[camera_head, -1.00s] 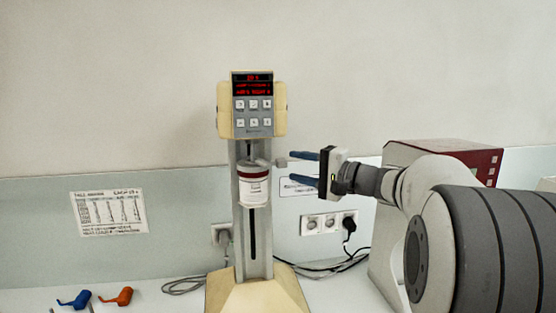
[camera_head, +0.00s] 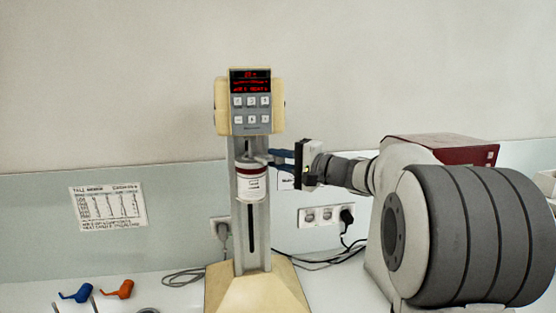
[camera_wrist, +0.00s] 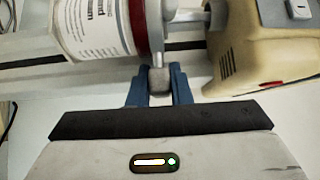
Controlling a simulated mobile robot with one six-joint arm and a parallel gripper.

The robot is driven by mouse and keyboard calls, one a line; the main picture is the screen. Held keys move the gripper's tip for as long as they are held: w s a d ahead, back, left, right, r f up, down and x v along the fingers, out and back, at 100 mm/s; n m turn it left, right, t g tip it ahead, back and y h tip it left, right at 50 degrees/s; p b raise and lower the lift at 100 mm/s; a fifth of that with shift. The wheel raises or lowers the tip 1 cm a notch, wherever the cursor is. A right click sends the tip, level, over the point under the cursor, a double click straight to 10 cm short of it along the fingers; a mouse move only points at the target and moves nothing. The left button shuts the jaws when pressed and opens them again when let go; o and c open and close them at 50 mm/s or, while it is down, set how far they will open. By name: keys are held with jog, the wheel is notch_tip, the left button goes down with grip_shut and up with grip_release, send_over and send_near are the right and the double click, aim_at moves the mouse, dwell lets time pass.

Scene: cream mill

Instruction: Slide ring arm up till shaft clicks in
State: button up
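The cream mill stands upright, with a cream head (camera_head: 250,107) on a grey column (camera_head: 242,215). A white jar with a dark red band (camera_head: 251,184) sits on the ring arm in front of the column, below the head. The ring arm's grey knob (camera_wrist: 158,80) sticks out to the right of the jar. My gripper (camera_head: 276,160) reaches in from the right, its blue fingers (camera_wrist: 158,90) closed in on both sides of the knob. In the wrist view, a pale shaft (camera_wrist: 188,17) runs between the jar and the mill head (camera_wrist: 262,48). Any latch inside the head is hidden.
A blue tool (camera_head: 76,293) and an orange tool (camera_head: 119,290) lie at the lower left. Wall sockets (camera_head: 322,216) and black cables are behind the mill. A red-topped machine (camera_head: 440,150) stands behind my arm. A printed sheet (camera_head: 107,207) hangs on the wall.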

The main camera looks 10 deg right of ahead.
grip_shut()
jog(key=shift+r, duration=2)
jog(key=o, duration=0.6)
grip_release()
jog(key=shift+s+d+f+b, duration=0.15)
jog(key=shift+d+b, duration=0.1)
jog(key=shift+b, duration=0.05)
jog(key=b+v, duration=0.2)
jog(key=v, duration=0.5)
jog(key=shift+s+d, duration=0.1)
jog(key=shift+s, duration=0.1)
jog(key=shift+f, duration=0.1)
